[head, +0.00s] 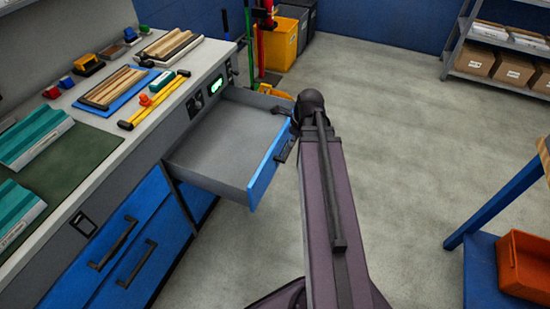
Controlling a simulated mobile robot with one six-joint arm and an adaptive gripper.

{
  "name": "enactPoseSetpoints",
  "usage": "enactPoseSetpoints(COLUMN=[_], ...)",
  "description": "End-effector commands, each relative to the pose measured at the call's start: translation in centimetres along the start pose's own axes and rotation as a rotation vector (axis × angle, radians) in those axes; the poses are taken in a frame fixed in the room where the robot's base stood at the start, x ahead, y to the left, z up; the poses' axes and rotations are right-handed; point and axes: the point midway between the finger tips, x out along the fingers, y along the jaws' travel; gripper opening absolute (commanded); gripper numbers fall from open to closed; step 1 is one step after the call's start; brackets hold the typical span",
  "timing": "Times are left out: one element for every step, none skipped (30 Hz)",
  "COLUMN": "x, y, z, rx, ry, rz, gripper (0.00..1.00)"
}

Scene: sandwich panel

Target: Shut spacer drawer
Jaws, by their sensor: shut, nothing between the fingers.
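The spacer drawer stands pulled out from the bench, with a grey inside (225,145) and a blue front (268,168). It looks empty. Its dark handle (285,150) is on the outer face of the front, partly beside my arm. My arm rises from the bottom of the head view, and its dark joint is close to the drawer's far front corner.
The bench top (130,148) holds wooden strips (112,86), teal panels (35,140) and yellow-handled tools (155,100). Closed blue fronts (125,240) are below. A yellow bin (280,42) stands at the back. A blue table with an orange bin (525,265) is at right. The floor between is clear.

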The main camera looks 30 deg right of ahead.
Motion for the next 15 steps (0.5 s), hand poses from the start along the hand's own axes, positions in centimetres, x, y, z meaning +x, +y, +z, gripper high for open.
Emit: enactPoseSetpoints(x=[0.0, -0.02, -0.04, -0.04, -0.05, -0.05, -0.05, -0.04, -0.03, -0.01, 0.02, 0.08, 0.14, 0.22, 0.33], y=[-0.03, -0.03, -0.03, -0.03, -0.02, -0.02, -0.02, -0.02, -0.02, -0.02, -0.02, -0.02, -0.02, -0.03, -0.05], z=[-0.03, -0.03, -0.02, -0.01, -0.01, -0.02, -0.02, -0.02, -0.02, -0.02, -0.03, -0.04, -0.04, -0.04, -0.09], rx=[0.004, 0.004, 0.004, 0.003, 0.003, 0.003, 0.002, 0.002, 0.002, 0.002, 0.002, 0.002, 0.002, 0.001, 0.002], ry=[-0.001, -0.001, -0.001, -0.001, 0.0, 0.0, 0.0, 0.0, 0.0, 0.0, 0.0, 0.0, 0.0, 0.0, 0.0], rz=[0.0, 0.0, 0.0, 0.0, 0.0, 0.0, 0.0, 0.0, 0.0, 0.0, 0.0, 0.0, 0.0, 0.0, 0.0], gripper=[0.0, 0.0, 0.0, 0.0, 0.0, 0.0, 0.0, 0.0, 0.0, 0.0, 0.0, 0.0, 0.0, 0.0, 0.0])
